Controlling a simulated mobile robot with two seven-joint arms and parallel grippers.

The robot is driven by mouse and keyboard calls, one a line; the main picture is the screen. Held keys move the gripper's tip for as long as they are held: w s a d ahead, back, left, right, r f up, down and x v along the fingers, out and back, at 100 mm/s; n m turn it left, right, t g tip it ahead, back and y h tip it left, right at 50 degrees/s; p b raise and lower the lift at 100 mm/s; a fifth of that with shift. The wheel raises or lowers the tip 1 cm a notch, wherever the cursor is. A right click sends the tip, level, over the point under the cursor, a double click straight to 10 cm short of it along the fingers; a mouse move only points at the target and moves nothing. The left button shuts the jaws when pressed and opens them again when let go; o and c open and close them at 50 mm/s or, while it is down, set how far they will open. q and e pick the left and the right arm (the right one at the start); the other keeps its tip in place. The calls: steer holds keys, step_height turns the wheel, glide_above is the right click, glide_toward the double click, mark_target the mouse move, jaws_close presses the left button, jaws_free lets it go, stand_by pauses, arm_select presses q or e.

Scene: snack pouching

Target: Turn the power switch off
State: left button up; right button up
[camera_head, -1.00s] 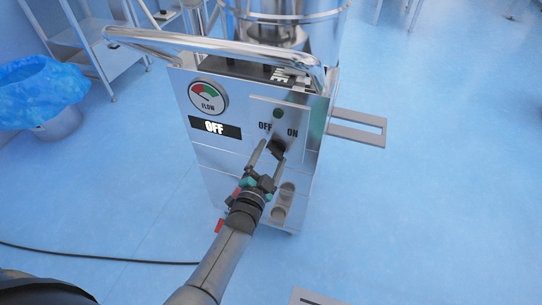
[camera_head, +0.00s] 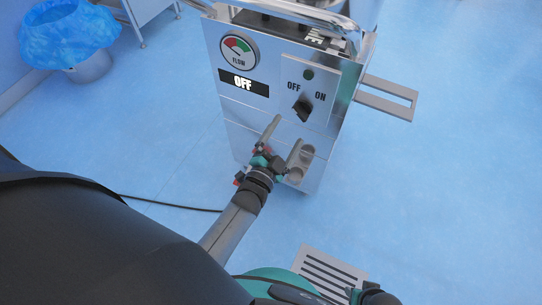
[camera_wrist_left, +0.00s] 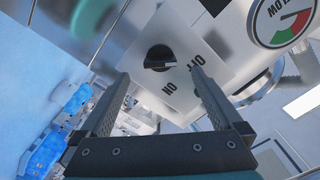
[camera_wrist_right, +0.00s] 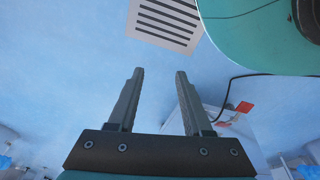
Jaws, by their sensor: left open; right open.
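The power switch (camera_head: 302,107) is a black rotary knob on a light panel, below the printed words OFF and ON. It also shows in the left wrist view (camera_wrist_left: 160,57), ahead of the fingers. I cannot tell clearly which word it points at. The display (camera_head: 243,83) above left of it reads OFF. My left gripper (camera_head: 286,132) is open and empty, in front of the machine below the knob and apart from it. My right gripper (camera_wrist_right: 159,72) is open and empty over the floor.
The flow gauge (camera_head: 239,48) and a dark green lamp (camera_head: 308,74) are on the same machine. A metal bracket (camera_head: 385,97) juts out right. A blue-lined bin (camera_head: 70,35) stands left. A slotted plate (camera_head: 328,273) lies low in front. A black cable (camera_head: 170,205) crosses the floor.

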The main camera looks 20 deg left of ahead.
arm_select(q)
steer(key=s+p, duration=0.2)
steer(key=s, duration=0.6)
steer(key=shift+s+a, duration=0.15)
steer(key=shift+s, duration=0.2)
arm_select(e)
steer(key=s+d+f, duration=0.2)
steer(key=s+f, duration=0.1)
steer(key=shift+d+f, duration=0.15)
steer(key=shift+d, duration=0.05)
